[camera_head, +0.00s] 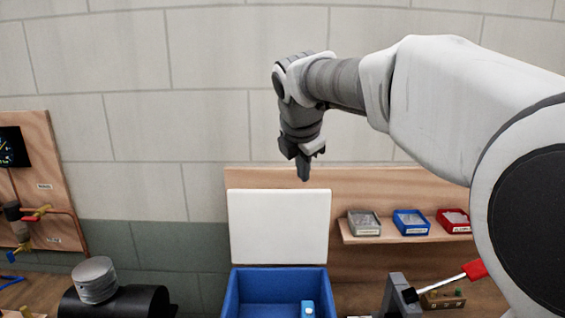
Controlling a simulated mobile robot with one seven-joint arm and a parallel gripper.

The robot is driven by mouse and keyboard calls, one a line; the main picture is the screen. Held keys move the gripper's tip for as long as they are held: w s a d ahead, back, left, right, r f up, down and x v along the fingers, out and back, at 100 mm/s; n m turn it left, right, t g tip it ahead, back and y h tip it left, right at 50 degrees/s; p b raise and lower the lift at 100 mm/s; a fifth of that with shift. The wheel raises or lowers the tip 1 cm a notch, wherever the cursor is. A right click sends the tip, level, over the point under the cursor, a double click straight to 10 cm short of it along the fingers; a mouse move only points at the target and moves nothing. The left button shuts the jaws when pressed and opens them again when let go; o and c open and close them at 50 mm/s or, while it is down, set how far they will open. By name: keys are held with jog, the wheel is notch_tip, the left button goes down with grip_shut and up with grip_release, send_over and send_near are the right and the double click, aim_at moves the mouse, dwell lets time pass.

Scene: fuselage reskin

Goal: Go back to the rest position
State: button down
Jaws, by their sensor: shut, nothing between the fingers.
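My gripper (304,172) hangs from the arm's end, fingers pointing down, in the upper middle of the head view. Its fingers are shut with nothing between them. It is apart from everything, in front of the top edge of a white panel (279,225). My white and grey arm reaches in from the right edge and hides part of the wall and the wooden backboard.
An open blue bin (233,297) stands below the gripper, with a small blue item (307,309) at its right. A shelf (398,238) holds grey, blue and red trays. A dark cylinder (133,302) is at lower left.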

jog(key=s+d+f+m+b, duration=0.1)
jog(key=s+d+f+m, duration=0.2)
jog(key=s+f+m, duration=0.2)
jog(key=s+d+f+m+b, duration=0.1)
jog(key=s+d+f+m, duration=0.2)
jog(key=s+m, duration=0.8)
jog(key=s+d+f+m+g+y, duration=0.1)
jog(key=s+d+f+m, duration=0.3)
jog(key=s+f+m, duration=0.4)
jog(key=s+m, duration=0.1)
jog(key=s, duration=0.4)
jog(key=shift+b, duration=0.4)
jog(key=shift+a, duration=0.15)
